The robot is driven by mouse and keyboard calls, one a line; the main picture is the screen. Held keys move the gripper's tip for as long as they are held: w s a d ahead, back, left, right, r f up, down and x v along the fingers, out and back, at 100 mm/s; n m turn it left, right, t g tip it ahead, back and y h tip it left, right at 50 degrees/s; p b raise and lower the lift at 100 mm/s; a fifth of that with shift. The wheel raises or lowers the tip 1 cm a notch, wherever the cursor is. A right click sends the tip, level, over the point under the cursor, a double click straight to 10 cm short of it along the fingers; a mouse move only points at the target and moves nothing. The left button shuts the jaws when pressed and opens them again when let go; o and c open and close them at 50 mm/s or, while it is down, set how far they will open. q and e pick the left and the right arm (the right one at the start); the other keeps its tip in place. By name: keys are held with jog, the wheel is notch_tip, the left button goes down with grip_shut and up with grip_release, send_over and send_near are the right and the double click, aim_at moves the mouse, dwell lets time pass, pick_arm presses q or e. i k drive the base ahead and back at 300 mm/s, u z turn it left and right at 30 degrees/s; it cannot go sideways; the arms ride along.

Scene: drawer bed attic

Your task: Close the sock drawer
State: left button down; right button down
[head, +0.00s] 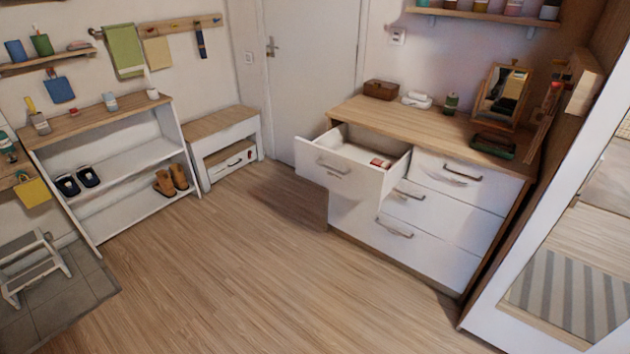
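A white drawer (338,173) at the top left of the dresser is pulled well out, with a metal handle (332,167) on its front. A small red and white item (380,163) lies inside it near the right side; I cannot tell what it is. The dresser (422,240) has a wooden top and white fronts, and its other drawers look shut. Neither of my grippers shows in the head view.
A mirror (500,94), a brown box (380,89) and small items stand on the dresser top. A white shoe rack (125,160) and a low bench (224,155) line the left wall. A white-framed mirror (570,290) is at right. The wooden floor (240,270) before the dresser is clear.

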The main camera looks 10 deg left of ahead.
aim_at(339, 160)
jog(key=u, duration=0.25)
jog(key=i, duration=0.75)
jog(key=z, duration=0.6)
jog(key=i, duration=0.6)
jog(key=z, duration=0.65)
